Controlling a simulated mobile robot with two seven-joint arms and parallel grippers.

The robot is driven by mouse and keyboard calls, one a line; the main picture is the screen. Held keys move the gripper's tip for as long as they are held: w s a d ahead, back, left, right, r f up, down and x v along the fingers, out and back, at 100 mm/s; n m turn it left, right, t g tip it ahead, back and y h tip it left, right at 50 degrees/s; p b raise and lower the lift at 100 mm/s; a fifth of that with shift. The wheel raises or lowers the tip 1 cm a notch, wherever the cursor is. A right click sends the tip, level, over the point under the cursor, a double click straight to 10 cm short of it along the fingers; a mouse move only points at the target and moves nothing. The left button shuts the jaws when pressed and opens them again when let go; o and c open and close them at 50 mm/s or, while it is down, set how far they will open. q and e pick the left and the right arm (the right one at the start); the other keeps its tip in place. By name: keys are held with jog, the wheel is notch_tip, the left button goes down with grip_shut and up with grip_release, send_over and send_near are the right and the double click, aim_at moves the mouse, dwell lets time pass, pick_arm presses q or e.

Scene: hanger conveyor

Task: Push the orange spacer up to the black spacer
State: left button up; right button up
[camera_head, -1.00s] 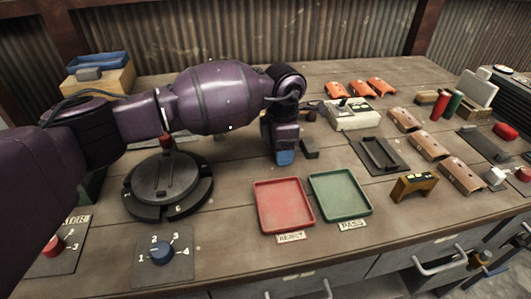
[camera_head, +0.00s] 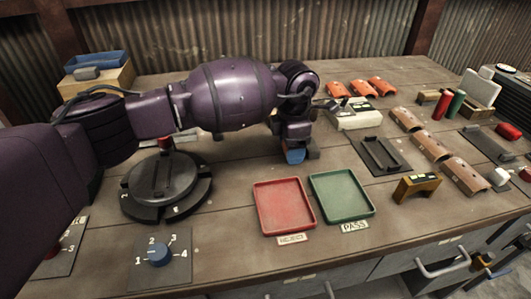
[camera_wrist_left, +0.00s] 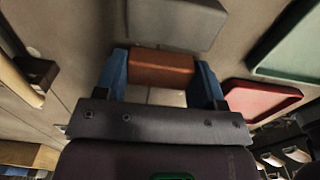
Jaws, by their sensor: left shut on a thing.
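My left gripper (camera_head: 294,156) is low over the bench, left of the dark fixture. In the left wrist view its blue fingers (camera_wrist_left: 163,88) are shut on the orange spacer (camera_wrist_left: 162,69), which looks brownish orange. In the head view the spacer is mostly hidden by the gripper. A dark grey block (camera_wrist_left: 178,22), seemingly the black spacer, lies just ahead of the orange one. It also shows right beside the gripper in the head view (camera_head: 314,153). I cannot tell whether the two spacers touch. My right gripper is not in view.
A red tray (camera_head: 258,210) and a green tray (camera_head: 371,209) lie in front of the gripper. A round black turntable (camera_head: 165,182) stands left under my arm. A dark fixture (camera_head: 381,153), a white box (camera_head: 355,119) and several orange curved pieces (camera_head: 430,147) are to the right.

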pick_arm(q)
jog(key=shift+w+d, duration=0.1)
jog(key=shift+d, duration=0.35)
jog(key=shift+d, duration=0.45)
jog(key=o, duration=0.9)
